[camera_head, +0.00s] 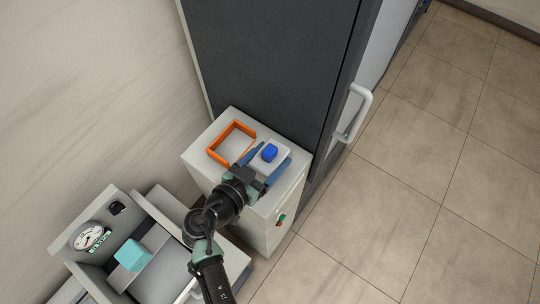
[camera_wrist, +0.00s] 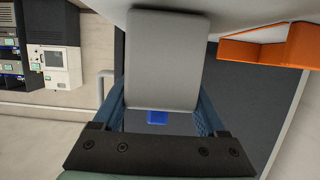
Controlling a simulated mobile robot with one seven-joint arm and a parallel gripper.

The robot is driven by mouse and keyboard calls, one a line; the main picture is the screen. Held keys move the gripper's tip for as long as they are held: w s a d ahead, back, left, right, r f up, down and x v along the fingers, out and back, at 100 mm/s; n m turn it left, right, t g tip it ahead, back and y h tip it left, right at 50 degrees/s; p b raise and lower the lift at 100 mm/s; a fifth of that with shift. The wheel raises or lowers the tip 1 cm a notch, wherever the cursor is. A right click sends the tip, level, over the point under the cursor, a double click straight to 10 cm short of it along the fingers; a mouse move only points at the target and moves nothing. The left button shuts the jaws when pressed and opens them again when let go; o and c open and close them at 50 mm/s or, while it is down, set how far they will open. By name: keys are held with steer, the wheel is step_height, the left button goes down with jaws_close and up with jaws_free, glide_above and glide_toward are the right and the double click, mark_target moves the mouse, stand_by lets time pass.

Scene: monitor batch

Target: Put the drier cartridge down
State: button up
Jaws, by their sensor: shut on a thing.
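The drier cartridge looks like a pale grey-white block with a blue piece on it. In the head view the cartridge (camera_head: 278,145) is between the blue fingers of my gripper (camera_head: 271,156), which is shut on it. In the wrist view the cartridge (camera_wrist: 166,58) is a plain grey slab between the fingers, with its blue piece (camera_wrist: 157,117) at the near end. It appears over the right part of the white cabinet top (camera_head: 212,132), to the right of an orange open frame (camera_head: 212,145). I cannot tell whether it touches the top. The orange frame also shows in the wrist view (camera_wrist: 255,50).
A tall dark cabinet (camera_head: 275,55) with a white handle (camera_head: 366,108) stands behind the white cabinet. A grey machine with a gauge (camera_head: 88,237) and a teal block (camera_head: 132,254) is at lower left. The tiled floor (camera_head: 440,180) at right is clear.

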steer(key=shift+f+b, duration=0.15)
steer(key=shift+b, duration=0.2)
steer(key=o, duration=1.5)
